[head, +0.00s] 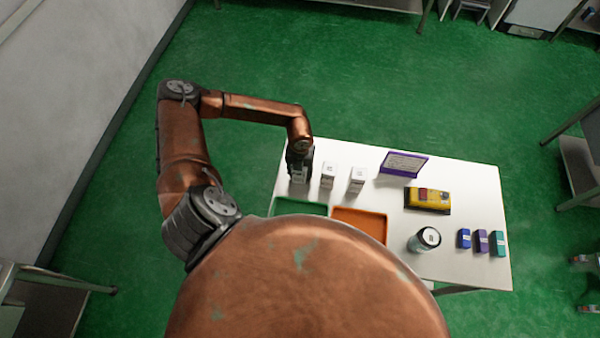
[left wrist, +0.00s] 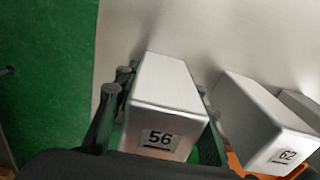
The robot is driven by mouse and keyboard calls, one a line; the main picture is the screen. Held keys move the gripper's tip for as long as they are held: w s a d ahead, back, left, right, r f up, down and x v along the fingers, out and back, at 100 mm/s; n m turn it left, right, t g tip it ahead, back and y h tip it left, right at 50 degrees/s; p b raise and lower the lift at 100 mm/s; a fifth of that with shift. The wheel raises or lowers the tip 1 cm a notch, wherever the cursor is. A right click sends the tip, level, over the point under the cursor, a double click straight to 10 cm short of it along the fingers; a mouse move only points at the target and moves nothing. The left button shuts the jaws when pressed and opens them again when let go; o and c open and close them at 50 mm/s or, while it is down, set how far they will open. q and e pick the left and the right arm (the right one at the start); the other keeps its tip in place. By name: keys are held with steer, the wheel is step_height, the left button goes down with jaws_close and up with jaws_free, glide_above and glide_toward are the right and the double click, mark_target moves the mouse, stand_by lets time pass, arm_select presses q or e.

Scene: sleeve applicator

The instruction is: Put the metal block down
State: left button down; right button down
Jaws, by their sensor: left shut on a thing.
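My left gripper (head: 299,164) is over the far left part of the white table. It is shut on a pale metal block (left wrist: 165,90) marked 56, which sits between the dark fingers in the left wrist view. I cannot tell whether this block touches the table. A second metal block (left wrist: 258,112), marked 62, stands close to its right, apart from it. In the head view, two similar blocks (head: 328,175) (head: 357,180) stand in a row to the right of my left gripper. My right gripper is out of view.
On the white table (head: 460,184) are a green tray (head: 300,207), an orange tray (head: 361,222), a purple-framed sign (head: 404,164), a yellow device (head: 428,199), a dark round container (head: 425,239) and small blue, purple and teal boxes (head: 482,241). The table's left edge is near my gripper.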

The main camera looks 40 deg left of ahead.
arm_select(q)
steer(key=shift+f, duration=0.15)
steer(key=c, duration=1.2)
jaws_free()
steer(key=shift+c, duration=0.2)
steer(key=shift+r, duration=0.4)
step_height(320, 180, up, 12)
steer(key=shift+f+b, duration=0.2)
steer(key=shift+b, duration=0.65)
